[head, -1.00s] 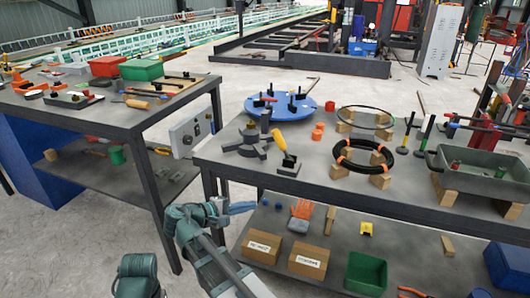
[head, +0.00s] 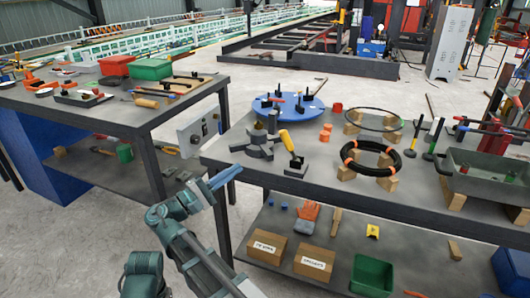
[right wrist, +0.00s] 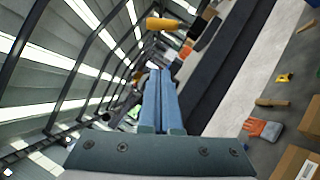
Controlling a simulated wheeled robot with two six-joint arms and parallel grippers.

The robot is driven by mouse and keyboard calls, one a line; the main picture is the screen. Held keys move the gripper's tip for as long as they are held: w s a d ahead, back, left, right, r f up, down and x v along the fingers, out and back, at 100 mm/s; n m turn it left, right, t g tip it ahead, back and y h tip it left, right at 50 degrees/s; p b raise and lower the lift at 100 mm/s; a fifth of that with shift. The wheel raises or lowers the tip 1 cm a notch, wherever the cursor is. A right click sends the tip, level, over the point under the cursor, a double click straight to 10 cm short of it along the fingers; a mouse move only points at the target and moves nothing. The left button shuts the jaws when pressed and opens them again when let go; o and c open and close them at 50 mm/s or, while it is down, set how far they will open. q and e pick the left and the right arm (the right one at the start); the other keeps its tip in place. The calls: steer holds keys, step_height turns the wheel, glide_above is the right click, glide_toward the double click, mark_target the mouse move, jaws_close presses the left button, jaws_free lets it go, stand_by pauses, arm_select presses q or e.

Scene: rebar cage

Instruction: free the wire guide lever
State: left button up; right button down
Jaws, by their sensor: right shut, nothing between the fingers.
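The lever with a yellow handle (head: 286,141) stands on a small dark base (head: 297,167) at the near left part of the right-hand table. Its handle leans up and to the left. It also shows in the right wrist view as a yellow handle (right wrist: 162,23) beyond the fingertips. My right gripper (head: 232,173) is shut and empty, with its blue fingers together, in front of the table's left front corner. It is to the left of the lever and apart from it. Its closed fingers (right wrist: 160,72) also show in the right wrist view. My left gripper is not seen.
A grey several-armed fixture (head: 257,140) stands just left of the lever, and a blue disc (head: 287,108) lies behind. A black wire coil (head: 371,158) on wooden blocks is to the right. A grey control box (head: 200,130) is between the tables. Cartons (head: 313,262) stand on the lower shelf.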

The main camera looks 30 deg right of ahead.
mark_target(290, 147)
steer(key=p+x, duration=0.2)
steer(key=x, duration=0.8)
steer(key=shift+d+r+p, duration=0.2)
steer(key=shift+r+p, duration=0.05)
steer(key=shift+p, duration=0.15)
steer(key=shift+s+d+r+p, duration=0.55)
steer(key=shift+s+d, duration=0.2)
steer(key=shift+s, duration=0.1)
steer(key=shift+s+d+r, duration=0.15)
steer(key=shift+s+d, duration=0.1)
steer(key=shift+d, duration=0.2)
